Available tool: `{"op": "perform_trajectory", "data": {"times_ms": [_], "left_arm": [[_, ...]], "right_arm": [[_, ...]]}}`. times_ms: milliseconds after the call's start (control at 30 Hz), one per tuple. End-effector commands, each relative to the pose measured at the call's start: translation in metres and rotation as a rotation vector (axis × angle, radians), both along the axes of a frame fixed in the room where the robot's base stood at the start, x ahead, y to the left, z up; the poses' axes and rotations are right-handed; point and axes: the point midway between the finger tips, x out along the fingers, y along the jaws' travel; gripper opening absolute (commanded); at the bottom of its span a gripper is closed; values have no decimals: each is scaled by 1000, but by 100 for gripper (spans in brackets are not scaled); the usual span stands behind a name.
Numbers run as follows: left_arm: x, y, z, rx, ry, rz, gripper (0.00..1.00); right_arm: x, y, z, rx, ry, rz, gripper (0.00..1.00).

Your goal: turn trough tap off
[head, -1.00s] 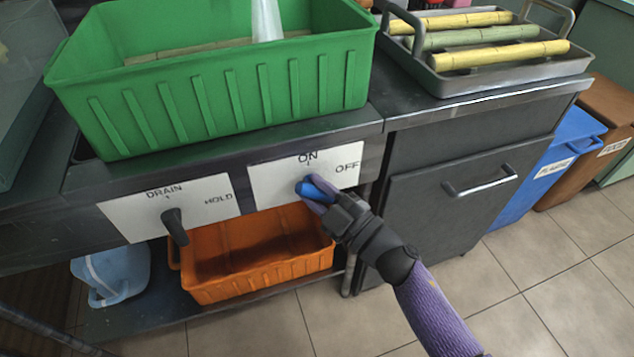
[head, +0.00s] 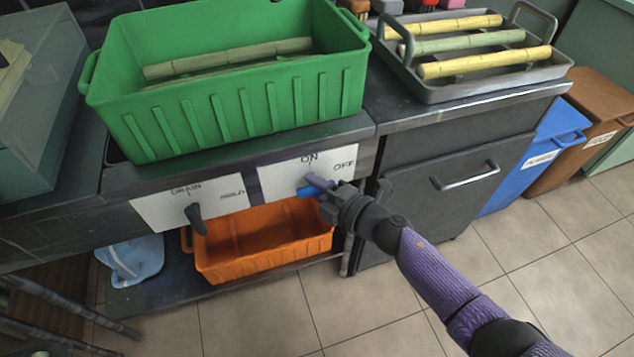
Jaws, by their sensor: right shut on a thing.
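The blue tap handle (head: 307,192) is on a white plate (head: 284,181) marked ON and OFF, on the front of the counter below the green trough (head: 235,112). My right gripper (head: 322,189) is shut on the handle, reaching in from the lower right. The handle lies about level, its right end hidden by the fingers. Long pale green canes lie in the trough, and no stream of water shows in it. My left gripper is not in view.
A dark drain lever (head: 196,218) on a DRAIN/HOLD plate (head: 160,210) is to the left. An orange crate (head: 265,262) stands on the shelf below. A metal tray (head: 460,92) of canes is on the right counter. Dark bars (head: 60,302) cross the lower left.

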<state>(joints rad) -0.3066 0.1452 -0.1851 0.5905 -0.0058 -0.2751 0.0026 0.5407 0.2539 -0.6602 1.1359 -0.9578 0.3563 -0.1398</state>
Motion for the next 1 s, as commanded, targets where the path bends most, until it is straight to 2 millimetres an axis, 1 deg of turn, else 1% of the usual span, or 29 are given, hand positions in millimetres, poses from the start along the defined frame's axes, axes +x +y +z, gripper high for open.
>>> {"op": "perform_trajectory", "data": {"times_ms": [333,567,600,667,700,733,1000], "left_arm": [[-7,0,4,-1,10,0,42],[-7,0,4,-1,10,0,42],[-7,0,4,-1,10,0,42],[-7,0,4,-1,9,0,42],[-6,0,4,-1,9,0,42],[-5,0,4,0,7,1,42],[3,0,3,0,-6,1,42]], "right_arm": [[-1,0,-2,-31,-5,-2,0],[-1,-1,-2,-31,-5,-2,0],[-1,0,-2,-30,-5,-1,41],[-1,0,-2,-30,-5,-1,54],[-1,0,-2,-30,-6,-1,62],[0,0,-2,-30,-6,-1,69],[-1,-1,0,-28,-7,-1,69]]}}
